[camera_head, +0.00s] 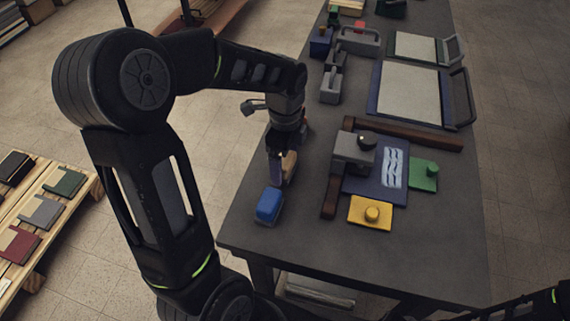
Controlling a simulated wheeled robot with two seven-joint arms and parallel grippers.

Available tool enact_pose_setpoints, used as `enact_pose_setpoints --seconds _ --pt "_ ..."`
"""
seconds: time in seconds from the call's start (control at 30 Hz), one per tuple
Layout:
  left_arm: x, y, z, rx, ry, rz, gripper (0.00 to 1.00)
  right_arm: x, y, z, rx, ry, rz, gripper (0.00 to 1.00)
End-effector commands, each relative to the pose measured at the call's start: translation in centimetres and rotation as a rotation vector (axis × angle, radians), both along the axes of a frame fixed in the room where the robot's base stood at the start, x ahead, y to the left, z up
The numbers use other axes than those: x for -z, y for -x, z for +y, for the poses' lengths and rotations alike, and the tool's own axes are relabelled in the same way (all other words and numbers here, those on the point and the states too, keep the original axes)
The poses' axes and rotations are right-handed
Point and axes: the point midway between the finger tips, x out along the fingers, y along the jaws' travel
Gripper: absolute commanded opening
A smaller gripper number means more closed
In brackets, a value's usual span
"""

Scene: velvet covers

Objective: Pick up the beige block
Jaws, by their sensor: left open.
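The beige block (289,164) stands at the left edge of the dark table (420,250), partly hidden by my left gripper. My left gripper (281,176) points down at the block with its jaws open. One dark finger shows just left of the block; I cannot tell whether it touches it. Part of my right arm shows at the bottom right, but its gripper is out of view.
A blue block (269,205) lies just in front of the gripper. To the right are a grey clamp-like tool (353,150), a yellow piece (371,213), a green piece (424,175) and a long brown bar (404,134). The table's front right is clear.

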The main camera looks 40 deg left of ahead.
Motion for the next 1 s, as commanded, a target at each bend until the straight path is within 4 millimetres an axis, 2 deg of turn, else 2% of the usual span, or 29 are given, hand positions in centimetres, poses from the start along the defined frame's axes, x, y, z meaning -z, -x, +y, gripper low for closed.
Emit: enact_pose_setpoints --seconds 0.53,1.0 --pt "-0.04 0.0 0.02 -0.001 0.0 0.0 0.89 0.0 0.0 0.0 0.0 0.0 0.0 0.0" --pt "-0.05 0.0 0.02 -0.001 0.0 0.0 0.51 0.0 0.0 0.0 0.0 0.0 0.0 0.0"
